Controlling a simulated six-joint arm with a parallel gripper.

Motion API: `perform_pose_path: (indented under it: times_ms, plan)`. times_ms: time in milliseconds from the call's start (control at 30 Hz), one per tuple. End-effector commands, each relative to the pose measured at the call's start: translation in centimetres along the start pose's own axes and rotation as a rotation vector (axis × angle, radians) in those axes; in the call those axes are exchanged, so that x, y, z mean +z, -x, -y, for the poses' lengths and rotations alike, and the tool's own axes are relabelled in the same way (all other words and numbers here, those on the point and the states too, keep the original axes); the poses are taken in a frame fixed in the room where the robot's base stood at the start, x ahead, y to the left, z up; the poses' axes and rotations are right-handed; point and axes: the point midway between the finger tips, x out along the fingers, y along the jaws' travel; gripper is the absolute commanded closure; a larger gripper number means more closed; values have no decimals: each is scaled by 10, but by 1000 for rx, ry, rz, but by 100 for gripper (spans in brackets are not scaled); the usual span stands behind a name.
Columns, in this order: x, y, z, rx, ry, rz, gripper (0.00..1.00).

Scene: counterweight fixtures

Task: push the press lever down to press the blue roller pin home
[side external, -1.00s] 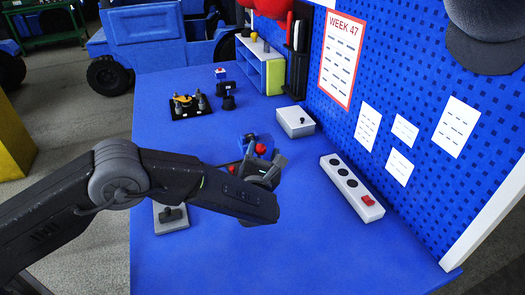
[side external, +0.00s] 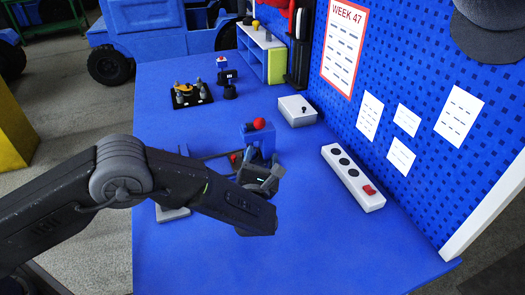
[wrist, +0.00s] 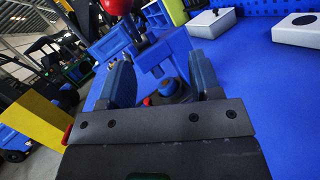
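The press stands mid-bench in the side view, with a red ball knob (side external: 259,123) at the top of a blue part (side external: 250,135). My gripper (side external: 264,172) is low at its near side, below the red knob. In the wrist view, the two fingers of my gripper (wrist: 163,82) are apart, with a blue part (wrist: 166,55) of the press beyond the gap. A small rounded blue piece (wrist: 168,86) in a dark surround shows low between the fingers; I cannot tell if it is the roller pin. The press base is partly hidden by my gripper.
A white box with a dark knob (side external: 298,111) and a white strip with a red switch (side external: 352,178) are to the right. A black fixture (side external: 192,96) is at the back left. A grey plate (side external: 172,213) lies partly behind my arm. The right foreground bench is clear.

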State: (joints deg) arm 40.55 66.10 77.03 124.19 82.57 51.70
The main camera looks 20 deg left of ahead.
Motion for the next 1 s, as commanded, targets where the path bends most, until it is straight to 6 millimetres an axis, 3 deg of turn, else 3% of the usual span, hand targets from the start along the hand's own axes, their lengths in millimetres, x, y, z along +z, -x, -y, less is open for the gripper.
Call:
perform_pose_path:
  times_ms: [1000]
  plan:
    - [-18, 66, 4, -1, -1, 1, 42]
